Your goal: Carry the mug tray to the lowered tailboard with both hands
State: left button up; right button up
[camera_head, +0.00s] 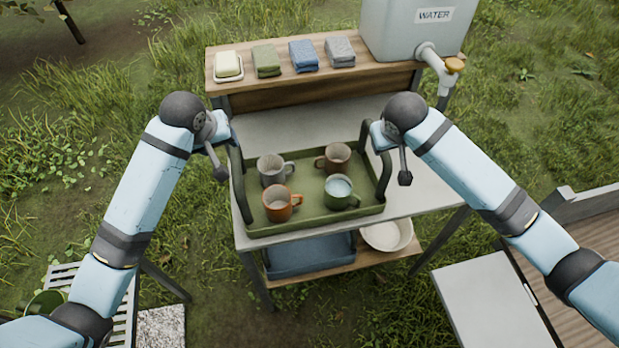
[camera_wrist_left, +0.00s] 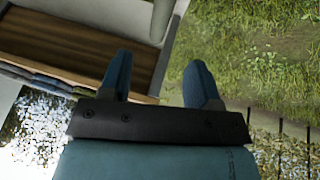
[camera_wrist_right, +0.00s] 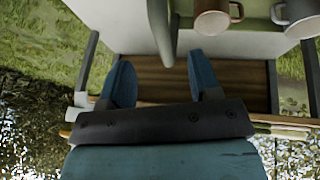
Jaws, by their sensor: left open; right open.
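The green mug tray (camera_head: 315,222) stands on a grey table and has an upright loop handle at each end. It holds a grey mug (camera_head: 272,170), a brown mug (camera_head: 335,158), an orange mug (camera_head: 280,204) and a green mug (camera_head: 340,193). My left gripper (camera_head: 228,135) is open beside the top of the left handle (camera_head: 238,185); the left wrist view shows that handle (camera_wrist_left: 162,18) ahead of the fingers. My right gripper (camera_head: 378,137) is open beside the right handle (camera_head: 384,175); the right wrist view shows it (camera_wrist_right: 158,30) between the fingers' lines, apparently not gripped.
A back shelf (camera_head: 300,91) holds soap, folded cloths and a water tank (camera_head: 412,30) with a tap. A blue bin (camera_head: 310,255) and white bowl (camera_head: 388,235) sit below. A wooden bed (camera_head: 590,215) and pale panel (camera_head: 485,300) lie right; I cannot tell which is the tailboard.

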aim_at(234, 154)
pick_arm(q)
jog(key=x, duration=1.1)
jog(key=shift+w+f, duration=0.1)
jog(key=shift+f, duration=0.1)
pick_arm(e)
jog(key=x, duration=1.1)
jog(key=shift+w+f, duration=0.15)
jog(key=shift+f, duration=0.05)
pick_arm(q)
grip_shut()
pick_arm(e)
grip_shut()
pick_arm(q)
jog(key=shift+r, duration=0.1)
pick_arm(e)
jog(key=shift+r, duration=0.1)
